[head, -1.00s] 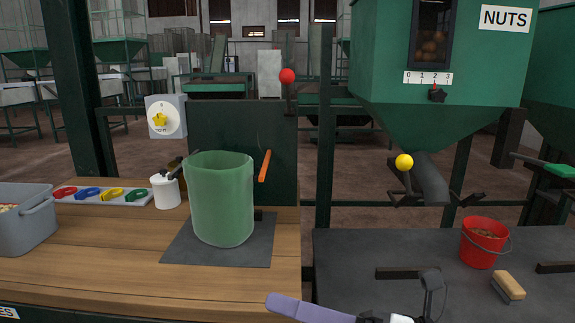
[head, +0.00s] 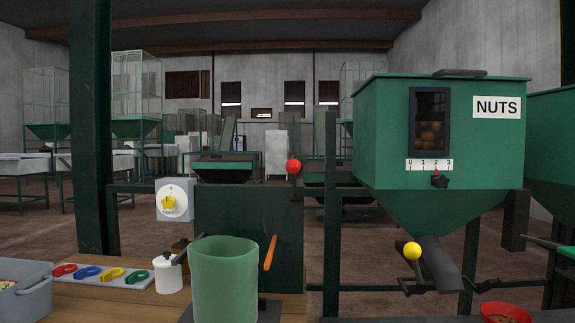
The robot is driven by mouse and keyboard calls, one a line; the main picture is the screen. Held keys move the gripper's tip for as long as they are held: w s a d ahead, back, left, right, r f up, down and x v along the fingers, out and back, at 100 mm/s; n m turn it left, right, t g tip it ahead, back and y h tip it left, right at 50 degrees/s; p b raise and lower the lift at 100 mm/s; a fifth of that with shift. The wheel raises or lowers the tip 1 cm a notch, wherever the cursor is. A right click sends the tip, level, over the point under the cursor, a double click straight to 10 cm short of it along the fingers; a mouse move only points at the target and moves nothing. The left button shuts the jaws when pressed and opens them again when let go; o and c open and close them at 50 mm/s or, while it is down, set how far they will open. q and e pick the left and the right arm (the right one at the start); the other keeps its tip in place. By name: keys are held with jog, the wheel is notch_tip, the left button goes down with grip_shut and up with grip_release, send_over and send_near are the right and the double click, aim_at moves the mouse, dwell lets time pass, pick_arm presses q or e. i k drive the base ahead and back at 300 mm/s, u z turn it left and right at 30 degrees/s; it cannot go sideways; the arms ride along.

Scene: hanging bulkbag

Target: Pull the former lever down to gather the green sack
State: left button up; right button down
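The green sack (head: 224,282) stands upright with its top wide open at the bottom centre, in front of a dark green panel (head: 228,215). A lever with a red ball knob (head: 293,166) rises above the right end of this panel. An orange handle (head: 270,253) is on the panel's right part, just right of the sack. I cannot tell from labels which of these is the former lever. The sack's lower part is cut off by the picture edge. Neither gripper shows.
A NUTS hopper (head: 396,150) stands right, with a yellow-knobbed lever (head: 412,251) below. A dial (head: 174,200) is left of the panel. A white pot (head: 168,276), a tray of coloured clips (head: 103,275), a grey bin (head: 30,300) and a red bucket (head: 506,313) are near the bottom.

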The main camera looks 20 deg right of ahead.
aim_at(293, 167)
jog(key=k, duration=0.5)
jog(key=u, duration=1.5)
jog(key=i, duration=1.05)
jog(key=z, duration=1.8)
